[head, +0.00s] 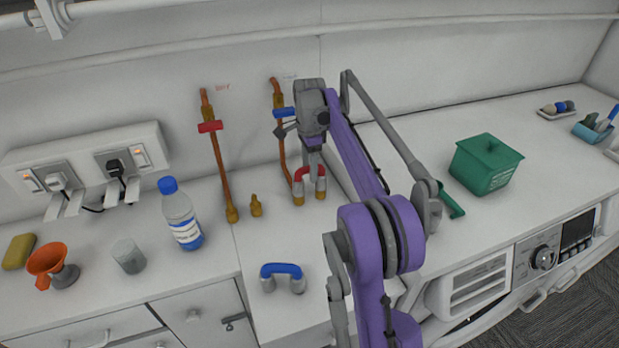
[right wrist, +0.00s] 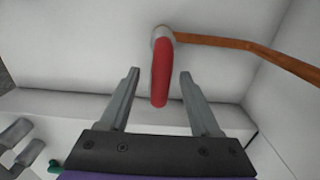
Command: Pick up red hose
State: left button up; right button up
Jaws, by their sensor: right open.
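The red hose (head: 303,173) is a short arch with grey ends, at the foot of the back wall near the middle of the head view. My right gripper (head: 313,176) is over it from above and hides part of the arch. In the right wrist view the open fingers of the right gripper (right wrist: 159,72) stand on either side of the red hose (right wrist: 160,85), with gaps visible on both sides. One grey hose end shows at its top. My left gripper is not in view.
A similar blue hose (head: 281,269) stands nearer the front. Copper pipes with a red valve (head: 210,127) and a blue valve (head: 284,113) rise by the wall. A water bottle (head: 181,215) is to the left, a green box (head: 485,164) to the right.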

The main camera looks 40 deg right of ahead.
jog(key=shift+f, duration=0.2)
dwell(0.6)
grip_shut()
